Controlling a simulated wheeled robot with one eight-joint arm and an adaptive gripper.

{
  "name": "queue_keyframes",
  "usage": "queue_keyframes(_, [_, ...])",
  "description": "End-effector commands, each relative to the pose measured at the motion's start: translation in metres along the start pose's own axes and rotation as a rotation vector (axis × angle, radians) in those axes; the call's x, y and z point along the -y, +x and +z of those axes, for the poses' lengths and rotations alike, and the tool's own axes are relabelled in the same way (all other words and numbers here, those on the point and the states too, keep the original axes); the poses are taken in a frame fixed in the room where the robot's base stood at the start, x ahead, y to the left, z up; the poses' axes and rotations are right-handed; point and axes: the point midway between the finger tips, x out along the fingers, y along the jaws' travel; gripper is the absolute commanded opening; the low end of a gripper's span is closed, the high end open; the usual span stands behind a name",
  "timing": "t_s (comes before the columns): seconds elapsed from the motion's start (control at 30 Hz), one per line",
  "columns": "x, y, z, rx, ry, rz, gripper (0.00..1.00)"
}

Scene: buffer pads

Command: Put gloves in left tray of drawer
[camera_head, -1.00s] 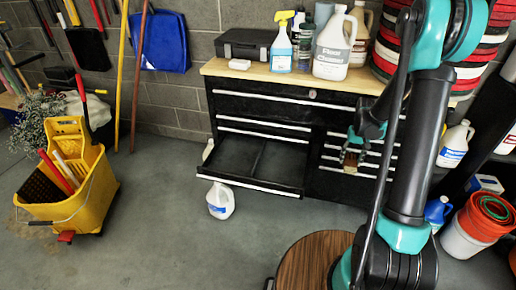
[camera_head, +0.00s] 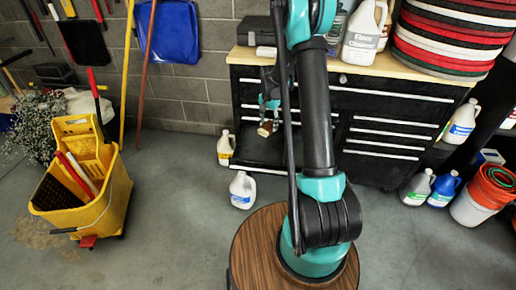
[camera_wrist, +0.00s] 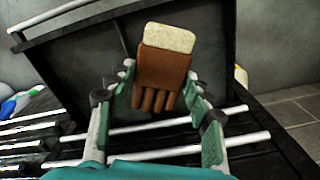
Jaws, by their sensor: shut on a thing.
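The gloves (camera_wrist: 168,68) are brown with a cream cuff. My gripper (camera_wrist: 160,78) is shut on them, with a green-padded finger on each side in the wrist view. In the head view my gripper (camera_head: 268,102) holds the gloves (camera_head: 267,129) in front of the cabinet, over the open drawer (camera_head: 250,156). The drawer is black with a divider, and my arm hides much of it. In the wrist view the drawer (camera_wrist: 75,70) lies behind the gloves. I cannot tell exactly which compartment they are above.
The black cabinet (camera_head: 400,108) has several shut drawers and a wooden top with a floor-cleaner jug (camera_head: 363,35) and stacked pads (camera_head: 450,40). White jugs (camera_head: 242,190) stand on the floor near the drawer. A yellow mop bucket (camera_head: 85,195) is at left, with clear floor between.

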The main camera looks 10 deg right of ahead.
Motion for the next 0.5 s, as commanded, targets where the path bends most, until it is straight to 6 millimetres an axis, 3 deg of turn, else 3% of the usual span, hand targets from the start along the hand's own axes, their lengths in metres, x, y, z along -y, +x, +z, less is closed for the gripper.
queue_keyframes(0.3, [0.049, 0.0, -0.044, 0.0, 0.675, 0.0, 0.21])
queue_keyframes(0.5, [0.068, 0.0, -0.06, 0.0, 0.98, 0.0, 0.21])
